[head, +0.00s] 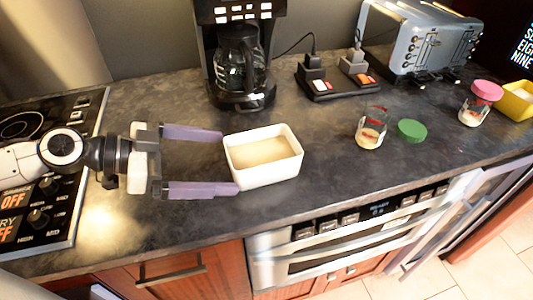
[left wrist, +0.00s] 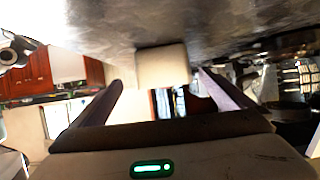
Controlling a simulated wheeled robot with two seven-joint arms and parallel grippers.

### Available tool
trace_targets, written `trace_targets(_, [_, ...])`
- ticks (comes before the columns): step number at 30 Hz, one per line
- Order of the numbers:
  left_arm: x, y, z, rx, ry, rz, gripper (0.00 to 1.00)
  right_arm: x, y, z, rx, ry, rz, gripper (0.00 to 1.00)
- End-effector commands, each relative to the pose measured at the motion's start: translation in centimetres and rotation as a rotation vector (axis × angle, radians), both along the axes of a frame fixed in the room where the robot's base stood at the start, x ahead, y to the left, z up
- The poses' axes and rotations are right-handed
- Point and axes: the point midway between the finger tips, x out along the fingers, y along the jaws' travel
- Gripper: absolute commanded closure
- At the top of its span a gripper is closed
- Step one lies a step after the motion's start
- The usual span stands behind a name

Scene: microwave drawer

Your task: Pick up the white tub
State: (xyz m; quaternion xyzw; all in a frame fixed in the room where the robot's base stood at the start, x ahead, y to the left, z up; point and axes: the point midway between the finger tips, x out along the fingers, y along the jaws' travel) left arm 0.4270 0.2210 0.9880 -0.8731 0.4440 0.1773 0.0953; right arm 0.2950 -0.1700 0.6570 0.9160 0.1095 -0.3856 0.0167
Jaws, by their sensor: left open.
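The white tub (head: 288,172) is an open rectangular container with a beige inside, upright on the dark counter in the middle of the head view. My left gripper (head: 231,162) comes in from the left with its two purple fingers spread. The fingertips are at the tub's left side, and the near one looks very close to it; I cannot tell whether they touch. In the left wrist view the tub (left wrist: 163,65) shows ahead between the open fingers, with nothing held. My right gripper is not in view.
A coffee maker (head: 240,60) stands behind the tub. A stove (head: 50,180) is at left. The counter's front edge runs close before the tub.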

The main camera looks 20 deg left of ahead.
Motion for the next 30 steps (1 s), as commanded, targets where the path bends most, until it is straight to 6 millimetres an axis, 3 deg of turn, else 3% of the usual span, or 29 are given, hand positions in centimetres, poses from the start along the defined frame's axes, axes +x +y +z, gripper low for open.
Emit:
trace_targets(18, [1.4,-2.2,-1.2,-0.014,-0.010,0.010,0.01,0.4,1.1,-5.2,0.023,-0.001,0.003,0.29])
trace_targets(21, [1.9,-2.7,-0.7,-0.023,-0.007,0.014,0.01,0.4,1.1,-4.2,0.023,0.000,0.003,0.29])
trace_targets(30, [2.8,-4.1,-1.6,-0.016,-0.005,0.012,0.01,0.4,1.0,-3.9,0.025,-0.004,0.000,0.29])
